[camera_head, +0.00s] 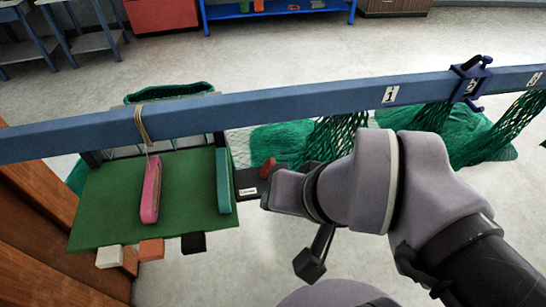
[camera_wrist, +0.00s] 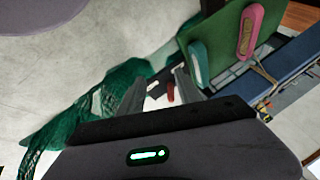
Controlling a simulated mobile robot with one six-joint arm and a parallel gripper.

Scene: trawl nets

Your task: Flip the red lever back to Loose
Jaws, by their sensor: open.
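The red lever (camera_head: 268,167) stands up from a small dark box (camera_head: 247,181) with a white label (camera_head: 248,191), at the right side of the green board. The label text is too small to read. In the wrist view the red lever (camera_wrist: 170,93) shows between the two grey fingers of my gripper (camera_wrist: 160,85), nearer the right finger. The fingers are apart and hold nothing. I cannot tell whether either finger touches the lever. In the head view my wrist hides the area just right of the box.
The green board (camera_head: 105,205) carries a pink tool (camera_head: 151,190) hung on a cord and a teal tool (camera_head: 223,180). A long blue rail (camera_head: 290,105) crosses behind, with green netting (camera_head: 285,140) below it. Small blocks (camera_head: 151,249) line the board's front edge.

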